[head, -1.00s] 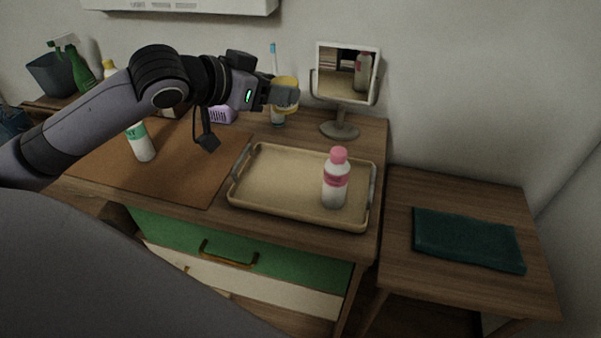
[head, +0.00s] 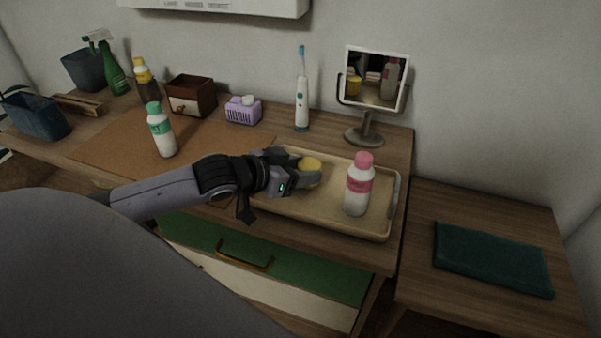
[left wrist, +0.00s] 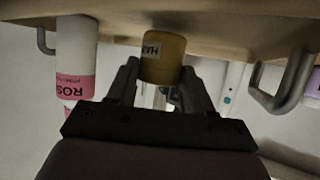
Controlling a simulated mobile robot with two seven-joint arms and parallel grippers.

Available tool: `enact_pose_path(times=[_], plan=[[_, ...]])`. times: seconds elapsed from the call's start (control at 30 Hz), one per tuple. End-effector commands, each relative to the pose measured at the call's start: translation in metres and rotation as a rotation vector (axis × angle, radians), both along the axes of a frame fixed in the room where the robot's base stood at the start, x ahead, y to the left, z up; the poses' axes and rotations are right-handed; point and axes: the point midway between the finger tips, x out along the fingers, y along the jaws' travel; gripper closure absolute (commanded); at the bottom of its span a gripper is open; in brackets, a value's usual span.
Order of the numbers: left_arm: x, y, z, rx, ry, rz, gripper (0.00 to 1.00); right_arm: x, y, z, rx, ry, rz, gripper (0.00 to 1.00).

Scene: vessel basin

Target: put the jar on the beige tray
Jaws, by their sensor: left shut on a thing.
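The jar (head: 311,164), with a yellow lid, is between the fingers of my left gripper (head: 300,172), over the left part of the beige tray (head: 374,229). The left wrist view shows the jar (left wrist: 163,57) as a yellow-brown body with a label, held between the two fingers (left wrist: 160,80). There its end meets or nearly meets the tray surface (left wrist: 220,35); I cannot tell whether it touches. My left gripper is shut on the jar. My right gripper is not in view.
A white bottle with a pink cap (head: 358,184) stands on the tray's right part. A mirror (head: 370,95) and an electric toothbrush (head: 302,95) stand behind the tray. A green-capped bottle (head: 161,130) stands on the brown mat (head: 120,150). A teal towel (head: 492,258) lies on the side table.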

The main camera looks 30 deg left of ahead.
Motion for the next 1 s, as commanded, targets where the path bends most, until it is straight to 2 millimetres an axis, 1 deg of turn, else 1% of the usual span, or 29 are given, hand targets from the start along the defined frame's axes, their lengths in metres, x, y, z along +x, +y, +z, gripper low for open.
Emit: enact_pose_path(times=[0.03, 0.07, 0.4, 0.43, 0.47, 0.5, 0.77, 0.87, 1.0], plan=[[0.0001, 0.0, -0.0065, -0.002, 0.001, 0.001, 0.82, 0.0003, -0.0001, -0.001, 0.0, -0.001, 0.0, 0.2], [0.0001, -0.0002, -0.0079, -0.001, -0.001, 0.0, 0.82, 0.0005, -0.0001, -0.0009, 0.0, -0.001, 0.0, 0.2], [0.0002, -0.0003, -0.0105, 0.0, -0.002, 0.0, 0.82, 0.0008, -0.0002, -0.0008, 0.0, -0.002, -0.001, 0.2], [0.0, -0.0002, -0.0111, 0.001, -0.001, 0.0, 0.46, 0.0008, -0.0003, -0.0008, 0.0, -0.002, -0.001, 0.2], [0.0001, -0.0001, -0.0107, 0.001, -0.001, 0.0, 0.36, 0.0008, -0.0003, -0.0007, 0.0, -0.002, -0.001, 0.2], [0.0, -0.0002, -0.0107, 0.001, -0.001, 0.0, 0.23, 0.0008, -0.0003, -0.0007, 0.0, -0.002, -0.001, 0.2], [0.0001, 0.0, -0.0104, 0.001, -0.001, 0.0, 0.23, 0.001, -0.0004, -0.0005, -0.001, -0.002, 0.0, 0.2], [0.0002, 0.0, -0.0068, 0.001, -0.002, -0.001, 0.23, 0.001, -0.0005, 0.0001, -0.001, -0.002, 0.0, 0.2], [-0.0081, 0.0033, -0.0048, 0.002, 0.0, 0.0, 0.23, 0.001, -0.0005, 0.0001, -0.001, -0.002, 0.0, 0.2]])
